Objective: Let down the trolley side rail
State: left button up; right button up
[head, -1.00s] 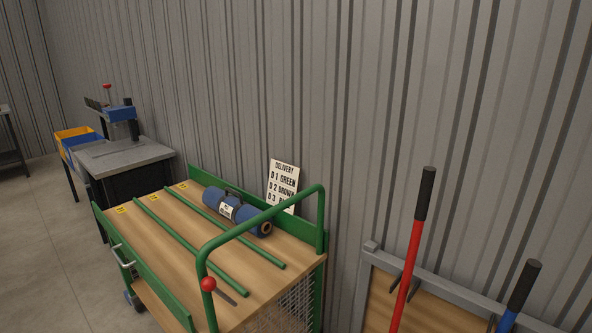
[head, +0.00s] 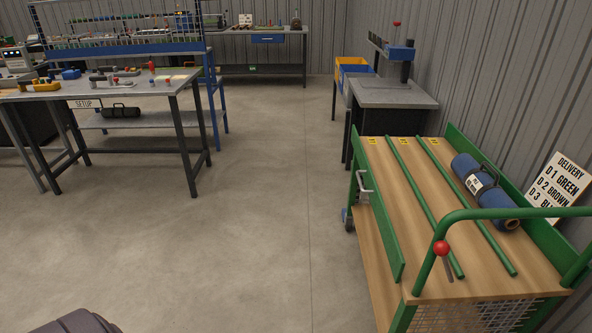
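The trolley (head: 460,281) stands at the right, with a wooden deck and green frame. Its near side rail (head: 381,229), a green board, runs along the deck's left edge and looks raised. A metal handle (head: 363,187) sits on the outside of this rail near its far end. A red ball knob (head: 441,248) is at the push bar (head: 425,270). A second green side rail (head: 500,187) stands upright along the wall side. Neither of my grippers is in view.
A blue roll (head: 484,192) lies on the deck between green dividers and the wall-side rail. A delivery sign (head: 558,185) leans behind it. A grey bench (head: 390,94) stands beyond the trolley. Workbenches (head: 120,91) are at the far left. The floor (head: 240,240) left of the trolley is clear.

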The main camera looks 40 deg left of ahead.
aim_at(397, 261)
jog(key=u, duration=0.65)
jog(key=i+j+z, duration=0.2)
jog(key=i+z, duration=0.2)
jog(key=i+j+z, duration=0.35)
jog(key=i+l, duration=0.05)
jog(key=i, duration=0.1)
